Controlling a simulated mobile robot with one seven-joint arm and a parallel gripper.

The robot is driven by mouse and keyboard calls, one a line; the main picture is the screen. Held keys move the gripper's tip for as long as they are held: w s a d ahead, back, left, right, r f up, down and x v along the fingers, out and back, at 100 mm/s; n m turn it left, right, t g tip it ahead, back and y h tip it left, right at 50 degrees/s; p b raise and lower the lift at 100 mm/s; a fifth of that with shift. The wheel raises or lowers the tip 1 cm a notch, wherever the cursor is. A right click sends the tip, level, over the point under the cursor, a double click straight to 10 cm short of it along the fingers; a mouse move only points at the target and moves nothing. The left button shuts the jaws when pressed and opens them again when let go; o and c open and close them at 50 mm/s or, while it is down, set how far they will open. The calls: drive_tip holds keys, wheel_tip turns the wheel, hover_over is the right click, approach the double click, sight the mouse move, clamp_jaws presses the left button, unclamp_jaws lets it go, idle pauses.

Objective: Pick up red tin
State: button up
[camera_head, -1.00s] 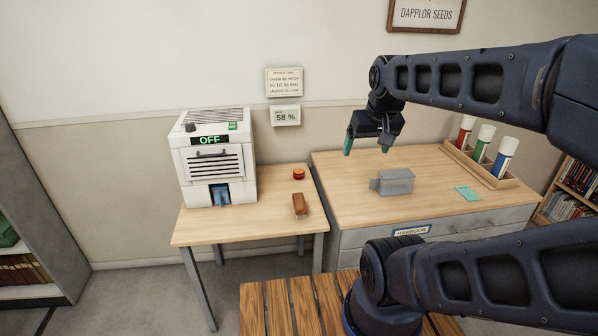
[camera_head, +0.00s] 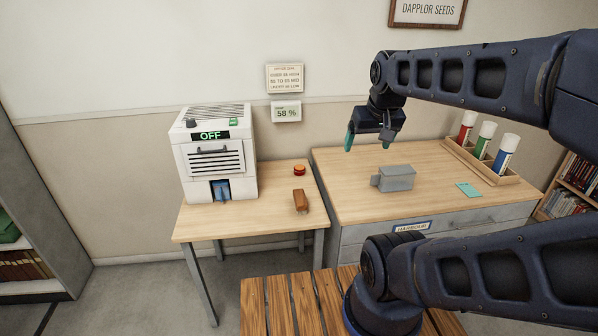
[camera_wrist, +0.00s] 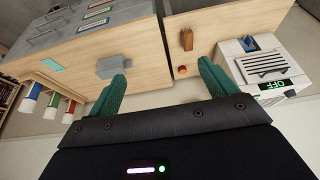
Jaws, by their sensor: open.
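A small round red tin (camera_head: 299,169) with an orange-looking lower part sits on the left wooden table, near its right back edge. It also shows in the wrist view (camera_wrist: 182,71), near one fingertip in the picture. My gripper (camera_head: 368,142) is open and empty, with green fingers. It hangs in the air above the back of the grey cabinet's wooden top, right of the tin and apart from it. In the wrist view its two fingers (camera_wrist: 163,74) are spread wide with nothing between them.
A brown brush (camera_head: 300,201) lies in front of the tin. A white machine (camera_head: 213,150) marked OFF stands left. On the cabinet top (camera_head: 345,200) are a grey metal box (camera_head: 396,178), a teal card (camera_head: 468,189) and a rack (camera_head: 510,180) of coloured tubes.

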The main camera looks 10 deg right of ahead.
drive_tip(key=shift+w, duration=0.1)
drive_tip(key=shift+c, duration=0.2)
drive_tip(key=m+t+h, duration=0.1)
drive_tip(key=m+h, duration=0.1)
drive_tip(key=m, duration=0.2)
hover_over(299, 168)
drive_tip(key=s+a, duration=0.2)
drive_tip(key=s, duration=0.3)
wheel_tip(299, 168, down, 36)
drive_tip(key=shift+m, duration=0.3)
drive_tip(key=x, duration=0.5)
drive_tip(key=shift+w+d+f, duration=0.1)
drive_tip(key=shift+f, duration=0.2)
drive_tip(key=shift+w+x, duration=0.25)
drive_tip(key=shift+x, duration=2.35)
drive_tip(key=shift+d+r, duration=0.2)
drive_tip(key=shift+r, duration=0.05)
drive_tip(key=c, duration=1.1)
